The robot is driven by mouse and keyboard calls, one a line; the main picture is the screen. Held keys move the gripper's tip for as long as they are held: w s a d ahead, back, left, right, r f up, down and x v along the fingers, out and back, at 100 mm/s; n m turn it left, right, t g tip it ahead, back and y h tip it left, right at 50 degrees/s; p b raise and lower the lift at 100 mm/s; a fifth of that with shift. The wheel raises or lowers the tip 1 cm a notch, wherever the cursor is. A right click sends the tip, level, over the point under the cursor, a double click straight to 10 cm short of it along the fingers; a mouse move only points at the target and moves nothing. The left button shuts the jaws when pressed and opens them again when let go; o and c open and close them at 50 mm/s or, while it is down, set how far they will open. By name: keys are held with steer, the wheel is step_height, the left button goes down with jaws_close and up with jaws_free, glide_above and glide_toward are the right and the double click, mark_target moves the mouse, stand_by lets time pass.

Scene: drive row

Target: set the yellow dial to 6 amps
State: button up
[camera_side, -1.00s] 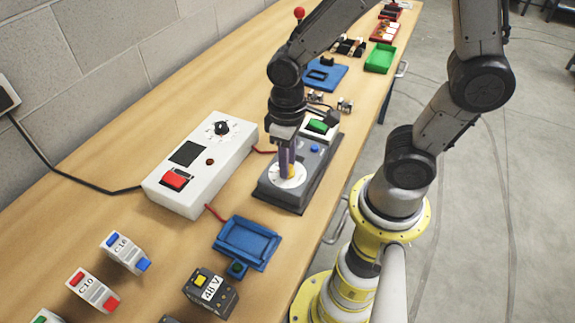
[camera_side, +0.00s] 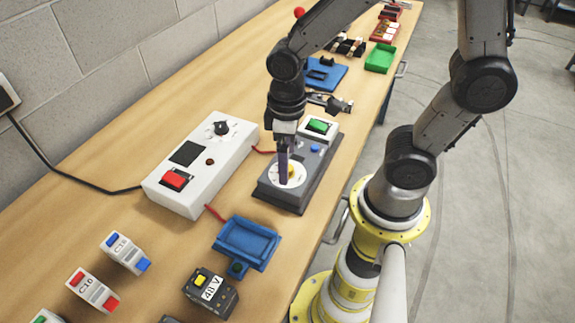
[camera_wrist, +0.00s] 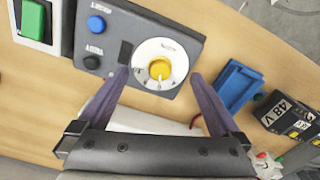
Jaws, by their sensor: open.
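The yellow dial (camera_wrist: 159,69) sits in the middle of a round white scale plate (camera_wrist: 172,52) on a dark grey control box (camera_side: 274,195). In the side view the yellow dial (camera_side: 290,171) is partly hidden by a finger. My gripper (camera_wrist: 157,78) is open, with one purple-grey finger on each side of the dial in the wrist view; I see no contact. In the side view my gripper (camera_side: 285,178) points down over the scale plate. A small white mark shows on the dial, but the scale numbers are too small to read.
A blue tray (camera_side: 247,243) and a 48 V block (camera_side: 211,291) lie in front.

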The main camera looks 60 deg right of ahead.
steer(key=shift+r, duration=2.9)
steer(key=s+d+r+m+t, duration=0.3)
steer(key=s+r+t, duration=0.2)
steer(key=r, duration=0.3)
steer(key=shift+s+d+t, duration=0.3)
steer(key=shift+s+d, duration=0.05)
steer(key=shift+s, duration=0.2)
